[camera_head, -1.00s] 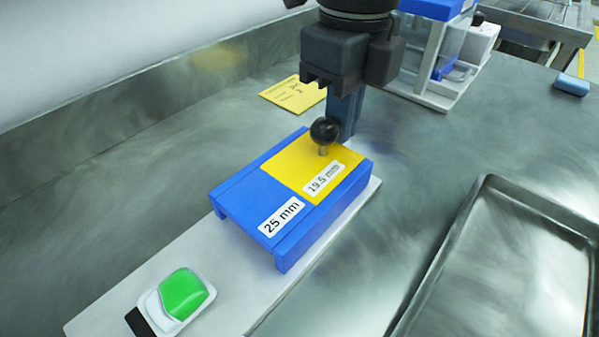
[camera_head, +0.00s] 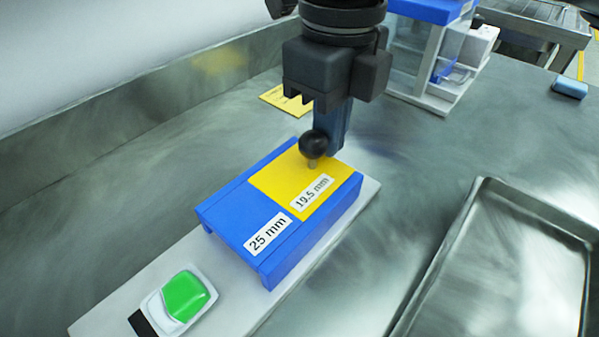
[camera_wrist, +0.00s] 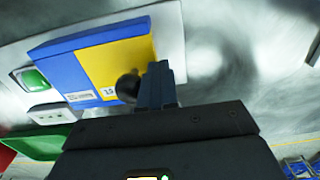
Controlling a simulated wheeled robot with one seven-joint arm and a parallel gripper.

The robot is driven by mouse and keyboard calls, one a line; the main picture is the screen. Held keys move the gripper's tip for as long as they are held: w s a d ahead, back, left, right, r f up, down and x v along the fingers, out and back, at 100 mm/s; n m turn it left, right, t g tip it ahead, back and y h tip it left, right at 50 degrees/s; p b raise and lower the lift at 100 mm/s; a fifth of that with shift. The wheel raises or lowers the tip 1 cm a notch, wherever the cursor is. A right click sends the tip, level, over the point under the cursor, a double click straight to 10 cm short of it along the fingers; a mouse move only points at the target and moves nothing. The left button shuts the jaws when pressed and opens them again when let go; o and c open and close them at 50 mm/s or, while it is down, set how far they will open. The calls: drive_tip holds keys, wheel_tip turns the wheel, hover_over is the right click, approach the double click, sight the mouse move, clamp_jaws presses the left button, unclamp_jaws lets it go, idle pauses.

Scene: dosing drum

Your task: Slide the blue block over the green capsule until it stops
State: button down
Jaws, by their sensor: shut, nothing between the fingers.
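The blue block (camera_head: 228,212) bridges a pale base strip (camera_head: 108,315), with a yellow plate on its far part and labels reading 25 mm and 19.5 mm. A black knob (camera_head: 314,144) stands on the yellow plate. The green capsule (camera_head: 186,296) lies in a white holder at the near end of the strip, just clear of the block's near edge. My gripper (camera_head: 331,135) is shut and empty at the block's far end, behind the knob. In the wrist view, the fingers (camera_wrist: 157,85) are beside the knob (camera_wrist: 128,86); whether they touch the block cannot be told.
A metal tray (camera_head: 440,262) lies to the right. A blue-and-white clear-walled device (camera_head: 424,60) stands at the back. A yellow note (camera_head: 287,100) lies behind the block, and a small blue item (camera_head: 570,88) is at far right. A raised metal edge runs along the left.

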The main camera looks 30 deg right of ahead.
sight(275, 198)
drive_tip(key=shift+s+a+p, duration=0.45)
drive_tip(key=shift+s+a, duration=0.1)
drive_tip(key=shift+a, duration=1.1)
drive_tip(key=shift+s+a+p, duration=0.4)
drive_tip(key=shift+s+a, duration=0.1)
drive_tip(key=shift+a, duration=1.2)
drive_tip(key=shift+s+a+p, duration=0.45)
drive_tip(key=shift+s+a, duration=0.1)
drive_tip(key=shift+a, duration=1.1)
drive_tip(key=shift+w+d, duration=0.2)
drive_tip(key=shift+d, duration=0.5)
wheel_tip(275, 198, up, 8)
drive_tip(key=p, duration=0.7)
